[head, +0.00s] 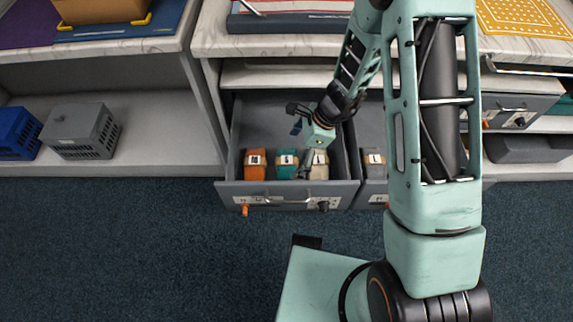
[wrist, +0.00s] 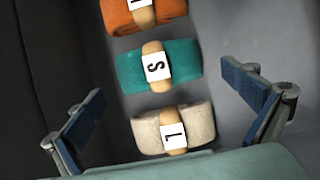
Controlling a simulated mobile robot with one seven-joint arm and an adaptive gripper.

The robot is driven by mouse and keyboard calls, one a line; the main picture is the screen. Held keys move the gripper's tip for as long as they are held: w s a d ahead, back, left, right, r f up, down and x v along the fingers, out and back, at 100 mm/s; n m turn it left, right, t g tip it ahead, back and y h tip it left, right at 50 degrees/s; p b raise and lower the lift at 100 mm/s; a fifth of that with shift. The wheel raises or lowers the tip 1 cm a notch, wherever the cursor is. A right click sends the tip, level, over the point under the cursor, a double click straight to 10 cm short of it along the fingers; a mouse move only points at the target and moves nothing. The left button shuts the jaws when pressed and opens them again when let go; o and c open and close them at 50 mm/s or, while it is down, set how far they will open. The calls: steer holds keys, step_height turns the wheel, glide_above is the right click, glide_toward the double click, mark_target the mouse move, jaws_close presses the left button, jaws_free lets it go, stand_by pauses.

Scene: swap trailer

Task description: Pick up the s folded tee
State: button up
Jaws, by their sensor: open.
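The s folded tee is a teal roll with a tan band and a white tag reading S. It lies in the open grey drawer (head: 236,150) between an orange roll and a cream roll. In the head view this teal tee (head: 284,174) is partly covered by my gripper (head: 298,140). In the wrist view the teal tee (wrist: 189,68) lies beyond the cream roll. My gripper is open and empty, its blue-padded fingers spread wide to the left and right of the rolls, above the drawer. I cannot tell its exact height.
The orange roll (head: 255,172) is to the left and the cream roll (head: 320,172) to the right; the cream one is nearest my gripper in the wrist view (wrist: 150,133). Drawer walls stand close around. Another drawer (head: 372,185) to the right is partly hidden by my arm.

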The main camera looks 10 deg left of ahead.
mark_target(290, 160)
steer(key=b+x, duration=0.1)
steer(key=x, duration=0.3)
steer(key=shift+s+f+b, duration=0.15)
steer(key=shift+f+b, duration=0.15)
steer(key=shift+b, duration=0.05)
steer(key=c, duration=1)
steer(key=shift+r, duration=0.15)
